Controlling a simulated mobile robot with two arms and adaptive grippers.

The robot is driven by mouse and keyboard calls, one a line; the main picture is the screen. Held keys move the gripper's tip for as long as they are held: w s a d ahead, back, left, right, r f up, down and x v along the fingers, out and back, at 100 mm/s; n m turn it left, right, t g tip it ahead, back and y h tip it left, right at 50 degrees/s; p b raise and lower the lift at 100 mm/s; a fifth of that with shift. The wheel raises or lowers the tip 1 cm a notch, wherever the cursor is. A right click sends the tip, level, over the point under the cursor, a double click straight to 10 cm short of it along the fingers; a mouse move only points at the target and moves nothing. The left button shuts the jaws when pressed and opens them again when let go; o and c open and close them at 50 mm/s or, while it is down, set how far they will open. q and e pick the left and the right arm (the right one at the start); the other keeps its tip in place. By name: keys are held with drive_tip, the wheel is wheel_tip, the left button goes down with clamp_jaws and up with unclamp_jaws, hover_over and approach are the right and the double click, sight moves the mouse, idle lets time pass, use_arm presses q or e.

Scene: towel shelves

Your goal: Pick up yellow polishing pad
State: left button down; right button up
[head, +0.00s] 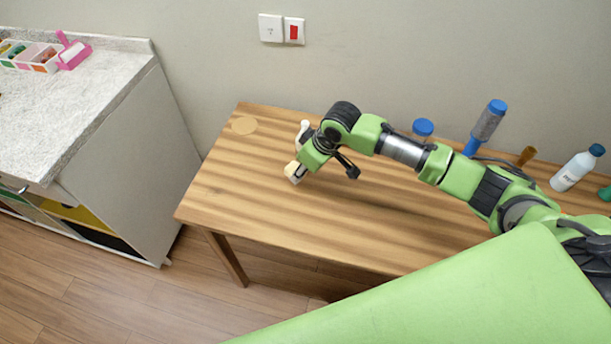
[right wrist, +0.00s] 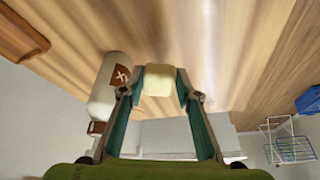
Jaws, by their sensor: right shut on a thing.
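The pale yellow polishing pad (right wrist: 160,82) sits between the two fingertips of my right gripper (right wrist: 163,92) in the right wrist view. The gripper is shut on it, with a finger against each side. In the head view the pad (head: 291,168) shows as a small pale block at the end of my right arm, over the left part of the wooden table. I cannot tell whether it touches the tabletop. My left gripper is not in view.
A white bottle (right wrist: 108,92) with a brown label stands close beside the gripper; its top (head: 303,126) shows behind the arm. Several bottles stand along the back right. The table's front left is clear.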

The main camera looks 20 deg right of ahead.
drive_tip(key=s+a+r+b, duration=0.2)
drive_tip(key=s+a+r, duration=0.6)
drive_tip(key=a, duration=0.1)
drive_tip(key=shift+a+r, duration=0.2)
drive_tip(key=shift+a, duration=0.15)
drive_tip(key=shift+c, duration=0.5)
